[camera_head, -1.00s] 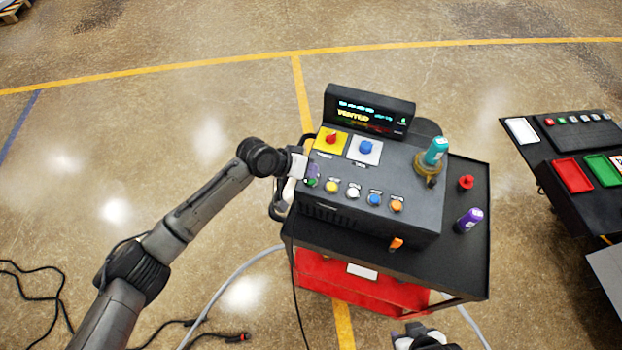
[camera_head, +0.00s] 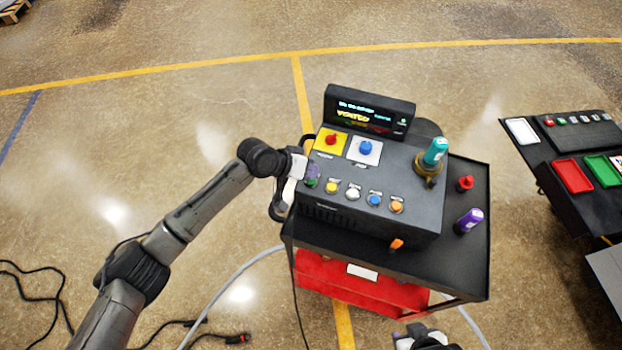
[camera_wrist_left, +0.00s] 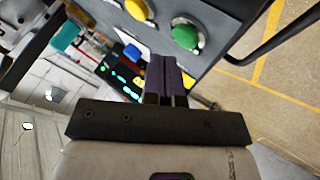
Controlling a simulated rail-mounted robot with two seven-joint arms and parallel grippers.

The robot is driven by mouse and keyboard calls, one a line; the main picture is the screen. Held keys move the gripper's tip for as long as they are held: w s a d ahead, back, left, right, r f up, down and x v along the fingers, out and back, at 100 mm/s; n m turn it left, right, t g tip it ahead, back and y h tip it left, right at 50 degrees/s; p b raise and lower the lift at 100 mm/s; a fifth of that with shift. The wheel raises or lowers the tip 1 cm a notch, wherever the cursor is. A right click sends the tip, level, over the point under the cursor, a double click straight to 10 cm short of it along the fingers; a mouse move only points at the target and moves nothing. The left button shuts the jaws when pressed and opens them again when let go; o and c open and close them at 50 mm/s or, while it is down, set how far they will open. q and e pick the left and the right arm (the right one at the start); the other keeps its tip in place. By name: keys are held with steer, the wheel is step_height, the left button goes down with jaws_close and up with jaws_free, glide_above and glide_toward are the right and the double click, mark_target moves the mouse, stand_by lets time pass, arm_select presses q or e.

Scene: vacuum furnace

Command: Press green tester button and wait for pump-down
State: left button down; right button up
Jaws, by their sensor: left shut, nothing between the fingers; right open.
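The tester (camera_head: 330,215) is a dark box on a black cart, with a row of coloured buttons on its sloped face. The green button (camera_head: 311,182) is at the left end of the row, partly hidden by my left gripper (camera_head: 313,170). In the left wrist view the green button (camera_wrist_left: 186,36) shows whole, just beyond the shut purple fingers (camera_wrist_left: 168,78). A gap seems to remain there, but contact is hard to judge. The display (camera_head: 366,112) shows yellow text reading like "VENTED". My right gripper (camera_head: 420,338) is at the bottom edge, only partly visible, away from the cart.
A red knob (camera_head: 331,138) and a blue knob (camera_head: 366,147) sit above the buttons. A teal-topped device (camera_head: 435,152), a red item (camera_head: 466,183) and a purple bottle (camera_head: 470,219) stand at the right. Another table with trays (camera_head: 572,176) is further right.

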stand_by(0.6)
arm_select(q)
steer(key=shift+f, duration=0.4)
stand_by(0.4)
steer(key=shift+f, duration=0.45)
stand_by(0.3)
steer(key=shift+r, duration=0.1)
steer(key=shift+r+p, duration=0.65)
steer(key=shift+r, duration=0.1)
